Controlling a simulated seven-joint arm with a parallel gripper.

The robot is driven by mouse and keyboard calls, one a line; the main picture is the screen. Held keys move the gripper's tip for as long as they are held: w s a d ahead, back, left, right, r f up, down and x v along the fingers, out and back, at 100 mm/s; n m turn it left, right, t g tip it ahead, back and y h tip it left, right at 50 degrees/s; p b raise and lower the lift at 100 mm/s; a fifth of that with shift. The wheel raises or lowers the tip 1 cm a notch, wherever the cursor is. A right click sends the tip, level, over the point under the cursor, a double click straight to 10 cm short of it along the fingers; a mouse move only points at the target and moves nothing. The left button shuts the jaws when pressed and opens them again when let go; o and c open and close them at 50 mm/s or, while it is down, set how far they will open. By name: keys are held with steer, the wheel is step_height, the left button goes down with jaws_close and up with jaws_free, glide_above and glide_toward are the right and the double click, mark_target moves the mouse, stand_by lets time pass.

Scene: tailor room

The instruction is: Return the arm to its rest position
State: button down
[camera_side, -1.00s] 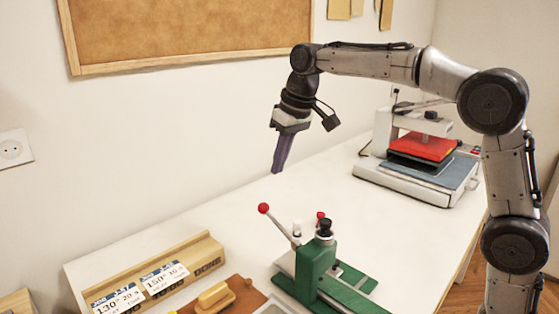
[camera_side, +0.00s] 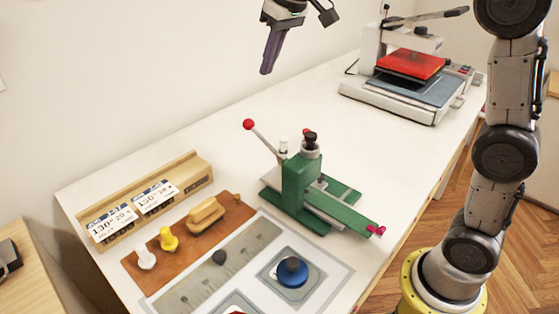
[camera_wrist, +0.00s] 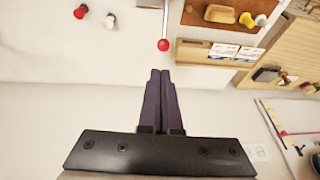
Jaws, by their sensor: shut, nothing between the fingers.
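My gripper (camera_side: 266,72) hangs in the air above the white table (camera_side: 240,135), near the wall, with its dark purple fingers pointing down. It is shut and holds nothing. In the wrist view its two fingers (camera_wrist: 160,75) lie together side by side. Much of my upper arm is cut off by the top edge of the side view. The gripper is clear of the green hand press (camera_side: 303,180), whose red-knobbed lever (camera_side: 249,125) stands up below it.
A white heat press (camera_side: 400,100) with a red pad stands at the back right. A wooden card rack (camera_side: 195,163) and a brown mat (camera_side: 150,275) with stamps lie at the front left. A blue-knobbed tool (camera_side: 292,270) sits in front. Table between the presses is bare.

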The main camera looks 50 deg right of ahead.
steer(key=s+d+t, duration=0.1)
steer(key=s, duration=1.6)
steer(key=s+d+f, duration=0.1)
steer(key=s+f, duration=1)
steer(key=f, duration=0.1)
steer(key=shift+s+d+f+t+h, duration=0.15)
steer(key=shift+s+f+t+h, duration=0.15)
steer(key=shift+s+h, duration=0.1)
